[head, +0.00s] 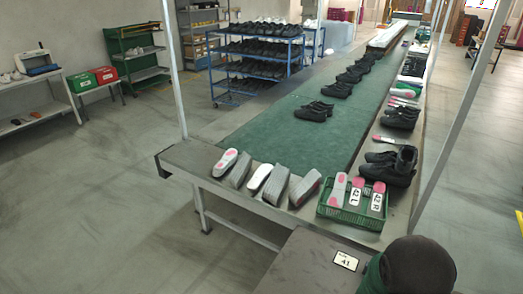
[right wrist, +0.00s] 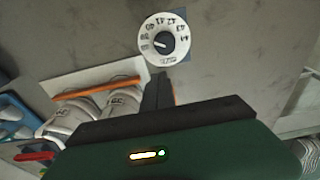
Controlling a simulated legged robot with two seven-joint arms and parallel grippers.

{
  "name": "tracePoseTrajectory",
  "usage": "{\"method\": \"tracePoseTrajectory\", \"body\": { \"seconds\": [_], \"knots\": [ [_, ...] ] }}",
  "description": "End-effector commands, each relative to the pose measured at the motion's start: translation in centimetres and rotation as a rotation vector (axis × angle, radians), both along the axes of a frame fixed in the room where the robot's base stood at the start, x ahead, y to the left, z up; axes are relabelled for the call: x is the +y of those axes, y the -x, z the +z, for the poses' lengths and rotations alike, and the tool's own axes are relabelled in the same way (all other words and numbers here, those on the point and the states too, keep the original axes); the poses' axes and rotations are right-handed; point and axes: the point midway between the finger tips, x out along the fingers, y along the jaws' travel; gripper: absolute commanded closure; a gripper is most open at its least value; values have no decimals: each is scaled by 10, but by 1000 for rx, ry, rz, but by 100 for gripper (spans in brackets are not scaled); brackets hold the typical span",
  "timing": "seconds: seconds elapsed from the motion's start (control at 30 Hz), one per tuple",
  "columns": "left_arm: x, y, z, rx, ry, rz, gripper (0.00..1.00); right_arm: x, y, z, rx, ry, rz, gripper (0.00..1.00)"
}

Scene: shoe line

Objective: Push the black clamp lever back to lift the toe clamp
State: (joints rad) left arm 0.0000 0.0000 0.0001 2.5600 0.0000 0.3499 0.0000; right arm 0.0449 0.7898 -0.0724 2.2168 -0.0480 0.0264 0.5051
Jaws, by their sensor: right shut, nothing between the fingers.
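I cannot make out the black clamp lever or the toe clamp in either view. My right gripper (right wrist: 158,86) is shut and empty in the right wrist view, its dark fingers together just below a white numbered dial (right wrist: 164,39) with a dark knob. I cannot tell how far the fingertips are from the dial's surface. The wide dark green and black gripper body hides much of the lower part of that view. My left gripper is in neither view.
In the wrist view, grey-white shoes (right wrist: 98,108) lie beside an orange-handled tool (right wrist: 95,90), with blue items (right wrist: 14,112) at left. In the head view, a green crate (head: 347,215) and several soles stand at the near end of a green conveyor (head: 270,140).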

Motion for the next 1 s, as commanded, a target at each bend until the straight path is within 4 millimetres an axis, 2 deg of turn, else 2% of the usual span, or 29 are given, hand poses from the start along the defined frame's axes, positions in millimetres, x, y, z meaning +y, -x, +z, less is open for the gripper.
{"method": "tracePoseTrajectory", "body": {
  "seconds": [0.17, 1.0],
  "knots": [
    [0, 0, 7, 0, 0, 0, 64, 0, 1, 8, 0, 0, 0, 100],
    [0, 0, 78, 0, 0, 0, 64, 0, 1, 89, 1, 0, -1, 100]
  ]
}}
